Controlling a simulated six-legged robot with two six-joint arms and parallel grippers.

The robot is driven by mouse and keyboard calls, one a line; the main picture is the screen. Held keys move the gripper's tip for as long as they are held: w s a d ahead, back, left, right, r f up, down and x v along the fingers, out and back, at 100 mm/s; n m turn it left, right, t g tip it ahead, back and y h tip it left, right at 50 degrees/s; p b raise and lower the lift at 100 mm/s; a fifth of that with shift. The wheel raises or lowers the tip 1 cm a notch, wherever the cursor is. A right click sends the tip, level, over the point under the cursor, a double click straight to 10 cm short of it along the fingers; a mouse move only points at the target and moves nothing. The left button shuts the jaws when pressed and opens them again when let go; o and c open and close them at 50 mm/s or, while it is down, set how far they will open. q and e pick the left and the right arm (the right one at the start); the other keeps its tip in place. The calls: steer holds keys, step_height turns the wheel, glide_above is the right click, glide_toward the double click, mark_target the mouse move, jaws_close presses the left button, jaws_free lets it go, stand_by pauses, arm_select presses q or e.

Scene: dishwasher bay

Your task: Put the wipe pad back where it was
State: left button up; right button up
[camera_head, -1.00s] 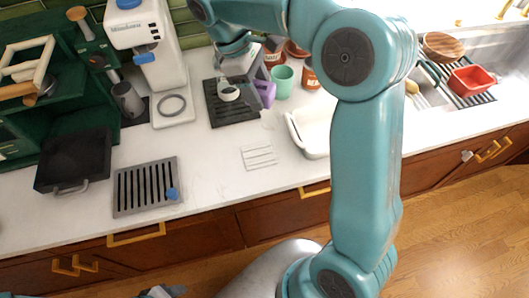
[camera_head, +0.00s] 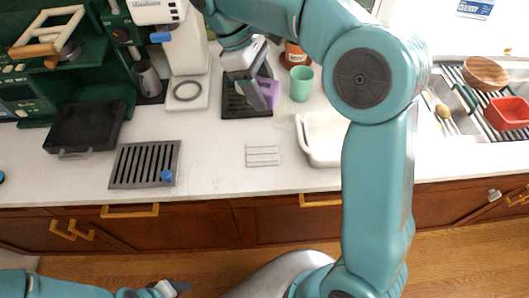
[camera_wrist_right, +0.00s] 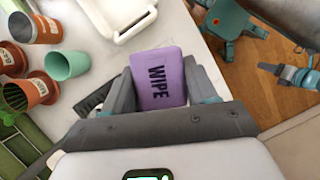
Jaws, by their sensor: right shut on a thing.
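The wipe pad is a purple block marked WIPE (camera_wrist_right: 158,78), held between the two grey fingers of my right gripper (camera_wrist_right: 157,90) in the right wrist view. In the head view the purple pad (camera_head: 268,92) shows partly behind my right gripper (camera_head: 258,94), over or near the right part of a dark slotted tray (camera_head: 236,108). I cannot tell whether the pad touches the tray. My left gripper (camera_head: 172,288) is at the bottom left of the head view, low in front of the counter; its jaw opening is unclear.
A green cup (camera_head: 301,86) stands right of the pad, with terracotta pots (camera_head: 296,54) behind. A white basin (camera_head: 318,150) is at front right. A white coffee machine (camera_head: 187,45) stands left. A grey slotted tray (camera_head: 140,170) and white striped card (camera_head: 262,155) lie in front.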

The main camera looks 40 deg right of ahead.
glide_above(266, 154)
steer(key=w, duration=0.1)
steer(key=f, duration=1)
steer(key=a+f, duration=0.1)
steer(key=f, duration=0.4)
steer(key=shift+w+f, duration=0.15)
steer(key=shift+f, duration=0.05)
step_height(266, 154, down, 5)
steer(key=shift+d+r, duration=0.1)
steer(key=shift+r, duration=0.1)
steer(key=shift+f, duration=0.2)
steer(key=o, duration=1)
steer(key=shift+r, duration=0.1)
